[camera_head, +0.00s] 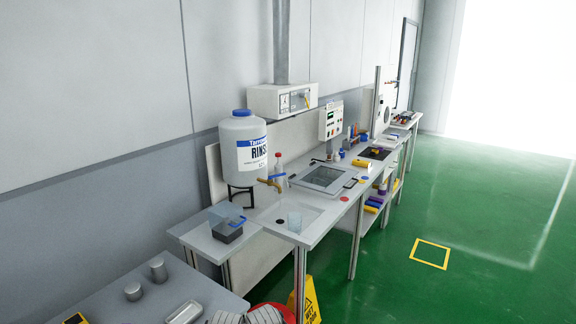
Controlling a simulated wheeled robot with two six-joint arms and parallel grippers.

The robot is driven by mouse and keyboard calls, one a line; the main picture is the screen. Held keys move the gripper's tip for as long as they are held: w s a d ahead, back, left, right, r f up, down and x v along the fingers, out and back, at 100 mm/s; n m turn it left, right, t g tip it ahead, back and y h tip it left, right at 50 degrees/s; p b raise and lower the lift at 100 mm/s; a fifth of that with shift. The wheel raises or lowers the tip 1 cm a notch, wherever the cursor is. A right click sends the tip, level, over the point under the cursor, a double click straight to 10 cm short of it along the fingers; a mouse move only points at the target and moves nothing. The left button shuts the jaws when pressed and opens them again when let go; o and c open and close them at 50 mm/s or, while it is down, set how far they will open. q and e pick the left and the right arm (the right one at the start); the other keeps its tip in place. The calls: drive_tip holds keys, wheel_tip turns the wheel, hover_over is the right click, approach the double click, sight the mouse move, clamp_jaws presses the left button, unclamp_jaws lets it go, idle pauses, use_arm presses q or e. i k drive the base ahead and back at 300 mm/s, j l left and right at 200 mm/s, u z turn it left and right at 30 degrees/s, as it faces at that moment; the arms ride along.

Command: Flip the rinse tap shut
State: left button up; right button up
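The rinse tank (230,143) is a white drum with a blue lid and a label reading "RINS". It stands on a dark stand at the left end of the long bench. The brass-coloured rinse tap (271,183) sticks out to the right from its lower part, above the bench. The tap is too small to tell whether its lever is open or shut. Neither of my grippers shows in the head view.
A clear box with a dark base (227,231) and blue handle stands left of the beaker. A nearer grey table (125,268) holds metal weights and a tray. A yellow floor sign (312,300) stands beside the bench. The green floor (480,230) at right is mostly clear.

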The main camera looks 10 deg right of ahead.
sight(283, 174)
drive_tip(key=i+l, duration=0.9)
